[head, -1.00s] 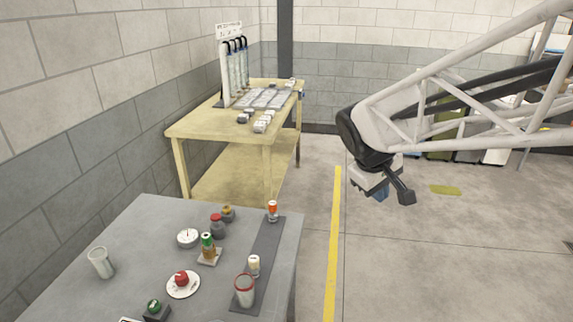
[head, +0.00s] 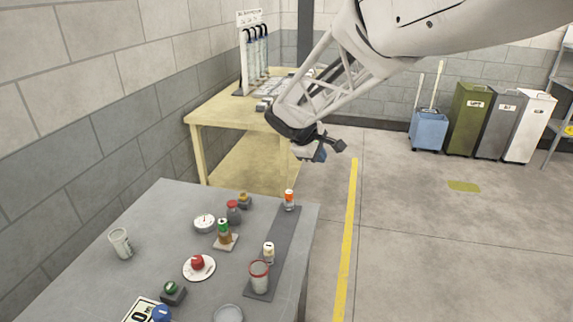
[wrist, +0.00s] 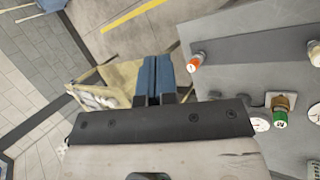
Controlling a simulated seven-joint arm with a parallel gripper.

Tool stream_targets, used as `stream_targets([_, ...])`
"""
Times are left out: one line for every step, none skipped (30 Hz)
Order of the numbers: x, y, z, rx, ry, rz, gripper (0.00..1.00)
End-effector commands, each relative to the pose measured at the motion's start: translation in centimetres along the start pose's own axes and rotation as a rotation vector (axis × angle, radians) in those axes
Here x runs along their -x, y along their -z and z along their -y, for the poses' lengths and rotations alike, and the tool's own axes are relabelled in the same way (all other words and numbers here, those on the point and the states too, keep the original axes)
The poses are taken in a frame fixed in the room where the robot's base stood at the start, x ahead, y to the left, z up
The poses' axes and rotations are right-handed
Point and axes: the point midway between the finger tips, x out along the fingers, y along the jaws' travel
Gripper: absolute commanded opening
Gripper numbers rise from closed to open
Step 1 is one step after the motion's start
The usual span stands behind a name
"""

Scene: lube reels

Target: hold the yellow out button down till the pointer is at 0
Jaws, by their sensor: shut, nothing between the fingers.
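A small yellow-amber button (head: 244,199) on a dark block stands at the far side of the grey table; it looks like the out button, but its label cannot be read. A round white dial (head: 204,223) lies near it, its pointer too small to read. My gripper (head: 320,154) is shut and empty, in the air beyond the table's far right corner, well apart from the button. In the wrist view its blue fingers (wrist: 152,75) are together, with the table to their right. The yellow button cannot be made out there.
A wooden bench (head: 205,113) stands behind.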

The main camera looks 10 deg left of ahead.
Motion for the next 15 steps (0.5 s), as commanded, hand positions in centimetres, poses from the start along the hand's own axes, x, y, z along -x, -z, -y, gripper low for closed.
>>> stream_targets([-0.2,1.6,0.0,0.03,-0.011,-0.001,0.0])
stream_targets([-0.4,2.4,0.0,0.048,-0.018,-0.002,0.0])
stream_targets([-0.5,3.5,0.0,0.072,-0.028,-0.003,0.0])
stream_targets([-0.6,4.3,0.0,0.089,-0.035,-0.004,0.0])
stream_targets([-0.7,5.2,0.0,0.107,-0.043,-0.004,0.0])
stream_targets([-0.8,6.3,0.1,0.13,-0.053,-0.005,0.0])
stream_targets([-0.9,7.1,0.2,0.148,-0.06,-0.006,0.0])
stream_targets([-1.1,8.0,0.2,0.165,-0.068,-0.006,0.0])
stream_targets([-1.2,9.1,0.3,0.189,-0.078,-0.007,0.0])
stream_targets([-1.3,9.9,0.4,0.207,-0.085,-0.008,0.0])
stream_targets([-1.4,10.8,0.6,0.225,-0.094,-0.008,0.0])
stream_targets([-1.6,12.0,0.7,0.248,-0.103,-0.01,0.0])
stream_targets([-1.6,12.8,0.8,0.265,-0.111,-0.01,0.0])
stream_targets([-1.7,13.7,1.0,0.283,-0.12,-0.011,0.0])
stream_targets([-1.8,14.9,1.2,0.305,-0.13,-0.012,0.0])
